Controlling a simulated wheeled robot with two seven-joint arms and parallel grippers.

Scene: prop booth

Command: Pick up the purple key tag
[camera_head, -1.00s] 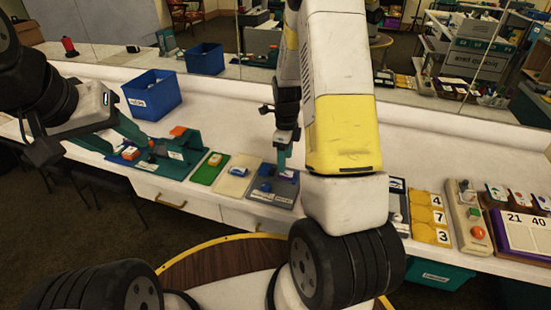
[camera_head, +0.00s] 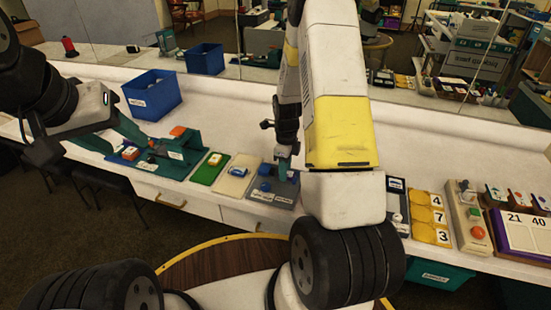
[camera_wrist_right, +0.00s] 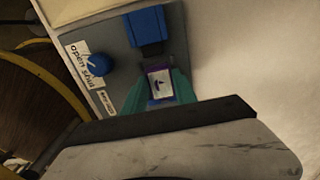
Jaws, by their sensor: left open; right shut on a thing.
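The purple key tag (camera_wrist_right: 160,83), with a white label, is between the teal fingertips of my right gripper (camera_wrist_right: 162,88) in the right wrist view. The right gripper (camera_head: 284,168) is shut on it, at the grey panel (camera_head: 283,199). The tag is just below a blue block (camera_wrist_right: 147,27) in the wrist view; I cannot tell whether it is clear of the panel. My left gripper (camera_head: 129,149) is open, over the teal fixture at the left of the counter.
The grey panel also bears a round blue knob (camera_wrist_right: 98,65). A beige board (camera_head: 237,176) and a green board (camera_head: 208,169) lie to its left. A blue bin (camera_head: 152,95) stands behind. The white counter (camera_head: 236,111) behind the boards is mostly clear.

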